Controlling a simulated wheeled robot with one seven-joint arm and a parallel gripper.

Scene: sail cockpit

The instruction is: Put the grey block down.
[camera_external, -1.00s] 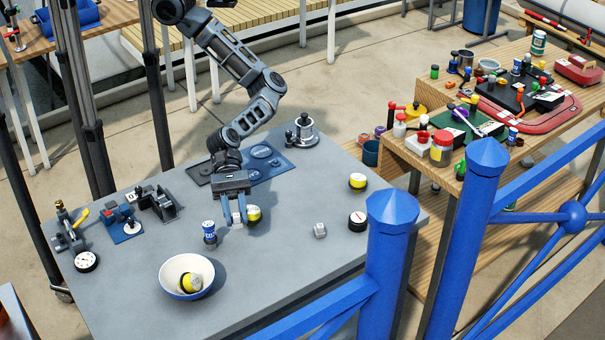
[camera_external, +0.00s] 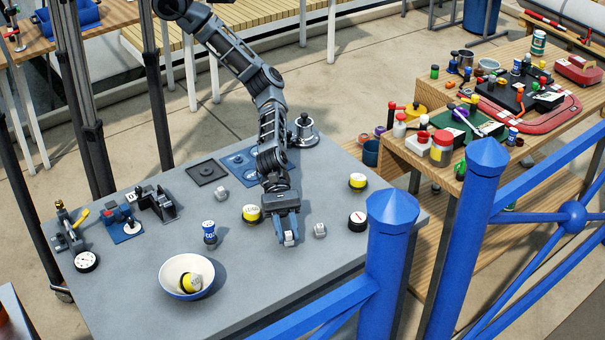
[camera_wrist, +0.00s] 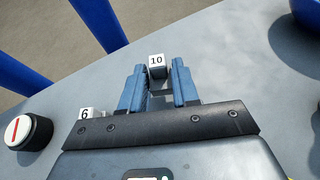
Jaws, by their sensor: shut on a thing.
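My gripper (camera_external: 287,236) is shut on a small grey block (camera_external: 288,241) over the front middle of the grey table (camera_external: 250,290). In the wrist view the block (camera_wrist: 156,60) sits between the blue fingertips (camera_wrist: 158,80), and its top face reads 10. I cannot tell whether its underside touches the table. A second grey block (camera_external: 320,230) stands just right of my gripper; in the wrist view a block (camera_wrist: 86,113) reading 6 shows at left, partly hidden by my gripper. A third grey block (camera_external: 221,194) stands farther back to the left.
A black-sided disc (camera_external: 357,221) with a red line lies to the right. Yellow-and-black discs lie left of my gripper (camera_external: 250,214) and at back right (camera_external: 357,181). A blue-and-white bottle (camera_external: 209,233) and a white bowl (camera_external: 164,274) stand left. The table's front middle is bare.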

